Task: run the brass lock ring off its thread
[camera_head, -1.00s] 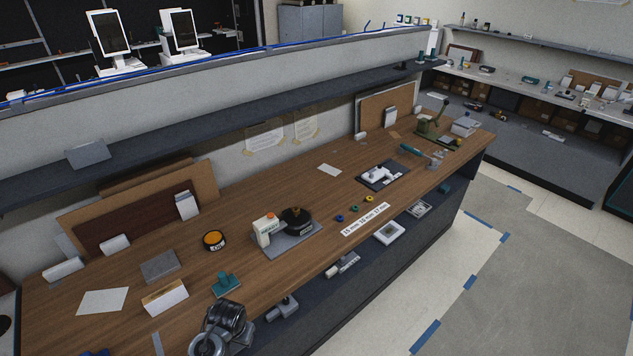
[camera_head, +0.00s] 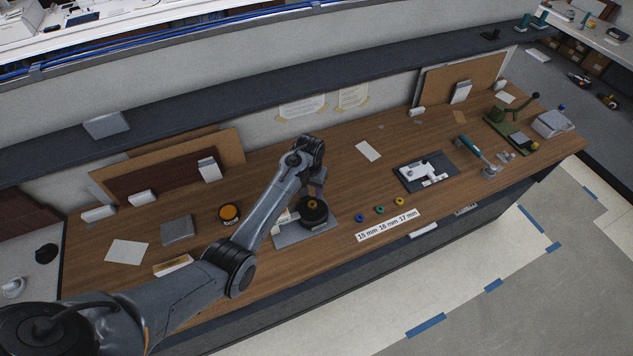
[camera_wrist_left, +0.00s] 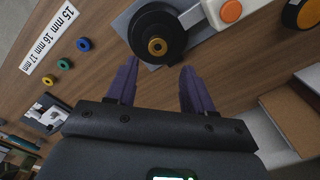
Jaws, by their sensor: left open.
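The brass lock ring (camera_wrist_left: 157,46) shows in the left wrist view as a small gold ring around a dark centre. It sits in the middle of a black round body (camera_wrist_left: 145,24), which also shows in the head view (camera_head: 316,212). My left gripper (camera_wrist_left: 158,76) is open and empty, its two purple fingers spread just short of the black body, with the ring ahead between their lines. In the head view the left gripper (camera_head: 318,188) is over the black body, and the ring cannot be made out there. My right gripper is in neither view.
The black body stands on a grey plate (camera_head: 290,238) beside a white unit with an orange button (camera_wrist_left: 231,11). Blue (camera_head: 360,218), green (camera_head: 380,209) and yellow (camera_head: 400,201) rings lie by a size label (camera_head: 388,225). An orange-topped tin (camera_head: 229,213) stands left.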

